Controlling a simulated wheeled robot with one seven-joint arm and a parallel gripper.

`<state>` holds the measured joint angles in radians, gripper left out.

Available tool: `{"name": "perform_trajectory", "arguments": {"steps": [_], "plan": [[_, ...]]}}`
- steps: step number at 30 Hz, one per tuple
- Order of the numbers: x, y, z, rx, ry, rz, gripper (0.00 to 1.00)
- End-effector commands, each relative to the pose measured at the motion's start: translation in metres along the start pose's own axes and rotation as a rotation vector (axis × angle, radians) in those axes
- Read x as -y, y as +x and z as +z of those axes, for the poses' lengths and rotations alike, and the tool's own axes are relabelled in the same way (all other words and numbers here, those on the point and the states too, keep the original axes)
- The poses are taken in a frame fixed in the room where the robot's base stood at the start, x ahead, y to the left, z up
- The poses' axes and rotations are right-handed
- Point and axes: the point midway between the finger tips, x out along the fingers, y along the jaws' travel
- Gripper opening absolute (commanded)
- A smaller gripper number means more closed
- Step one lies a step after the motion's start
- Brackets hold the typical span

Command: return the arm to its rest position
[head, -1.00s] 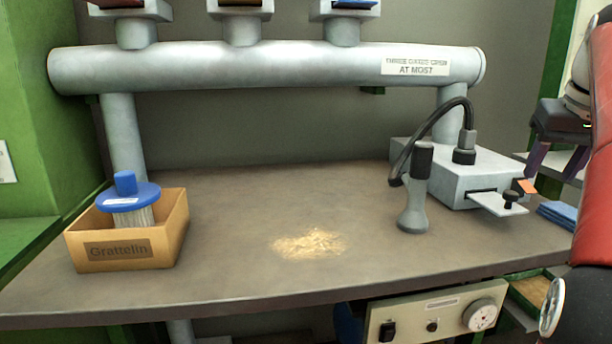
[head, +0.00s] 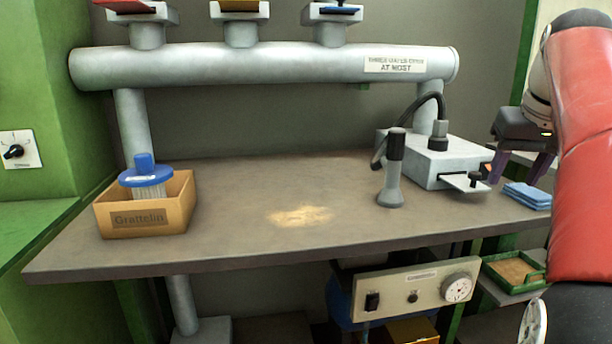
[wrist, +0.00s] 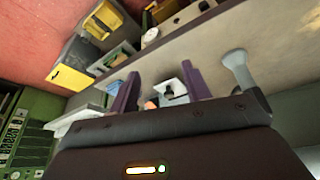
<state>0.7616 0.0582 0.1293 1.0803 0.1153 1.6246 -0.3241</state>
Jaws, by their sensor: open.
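My gripper (head: 522,165) is at the right of the head view, at the right end of the workbench. Its two purple fingers are apart, with nothing held between them. In the wrist view the fingers of my gripper (wrist: 158,92) also stand apart. My red arm (head: 590,160) runs down the right edge of the head view. The workbench (head: 230,235) lies to the left of my gripper.
A grey box (head: 440,160) with a black hose and a grey upright tool (head: 391,175) stand near the gripper. Blue cloths (head: 528,196) lie at the bench's right end. A "Grattelin" box (head: 140,217) holds a blue-topped brush (head: 146,178). Shavings (head: 300,216) lie mid-bench.

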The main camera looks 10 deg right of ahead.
Motion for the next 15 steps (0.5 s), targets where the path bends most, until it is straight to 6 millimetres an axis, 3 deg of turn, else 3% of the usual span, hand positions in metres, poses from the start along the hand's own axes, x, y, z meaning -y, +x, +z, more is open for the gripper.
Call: {"name": "perform_trajectory", "arguments": {"steps": [8,11,15], "plan": [[0.061,0.018,0.032,-0.01,-0.048,-0.005,0.48],[0.091,0.03,0.056,-0.018,-0.075,-0.012,0.48],[0.134,0.057,0.111,-0.039,-0.122,-0.029,0.48]]}}
